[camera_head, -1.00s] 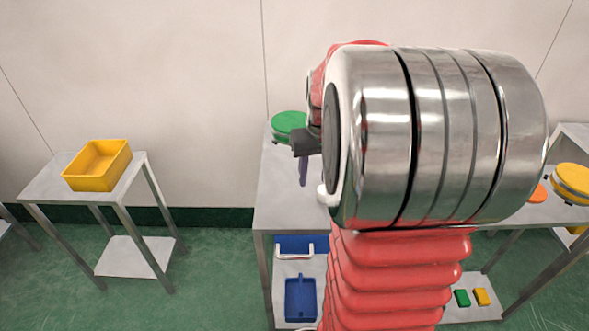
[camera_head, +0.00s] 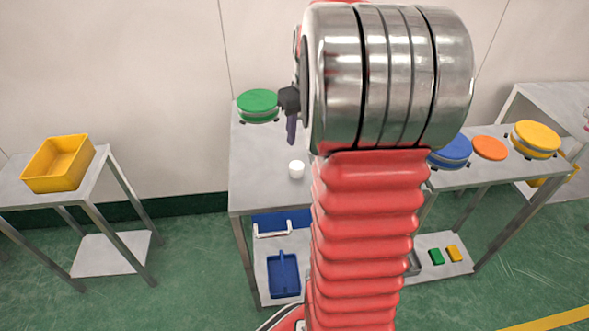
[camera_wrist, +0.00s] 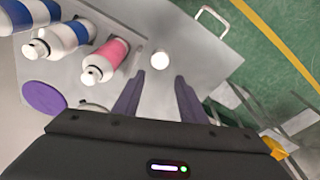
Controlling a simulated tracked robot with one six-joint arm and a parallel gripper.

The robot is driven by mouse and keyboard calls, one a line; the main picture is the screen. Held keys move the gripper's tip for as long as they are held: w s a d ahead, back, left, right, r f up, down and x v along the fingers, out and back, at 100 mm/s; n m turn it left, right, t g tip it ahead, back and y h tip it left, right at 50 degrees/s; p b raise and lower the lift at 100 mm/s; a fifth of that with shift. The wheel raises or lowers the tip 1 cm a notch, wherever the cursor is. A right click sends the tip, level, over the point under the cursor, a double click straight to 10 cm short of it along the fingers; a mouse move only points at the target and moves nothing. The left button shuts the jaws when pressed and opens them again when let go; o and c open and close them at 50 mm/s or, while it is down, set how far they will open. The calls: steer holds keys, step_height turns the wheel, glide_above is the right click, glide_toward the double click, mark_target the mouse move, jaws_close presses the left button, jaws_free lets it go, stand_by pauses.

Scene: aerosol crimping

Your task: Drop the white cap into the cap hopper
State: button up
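The white cap (camera_head: 296,169) stands on the grey table (camera_head: 250,190), just left of my arm in the head view. It also shows in the wrist view (camera_wrist: 160,59), beyond and between my fingertips, apart from both. My gripper (camera_wrist: 160,78) is open, with two purple fingers and nothing between them. In the head view my gripper (camera_head: 292,138) points down above the table, behind the cap, and only one finger shows. A yellow open bin (camera_head: 60,163) stands on a separate small table at the left. I cannot tell whether it is the cap hopper.
In the wrist view, a pink can (camera_wrist: 110,52), a blue-and-white can (camera_wrist: 66,38) and a purple disc (camera_wrist: 44,97) lie left of the fingers. A green round lid (camera_head: 257,103) is at the table's back. A blue tray (camera_head: 283,275) sits on the lower shelf.

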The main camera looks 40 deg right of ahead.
glide_toward(295, 173)
steer(key=shift+d, duration=0.15)
stand_by(0.5)
steer(key=shift+w+f, duration=0.25)
steer(key=shift+f, duration=1.05)
steer(key=shift+w+f, duration=0.25)
steer(key=shift+f, duration=1.05)
steer(key=c, duration=0.7)
step_height(295, 173, up, 10)
steer(key=shift+r, duration=0.1)
steer(key=shift+c, duration=0.2)
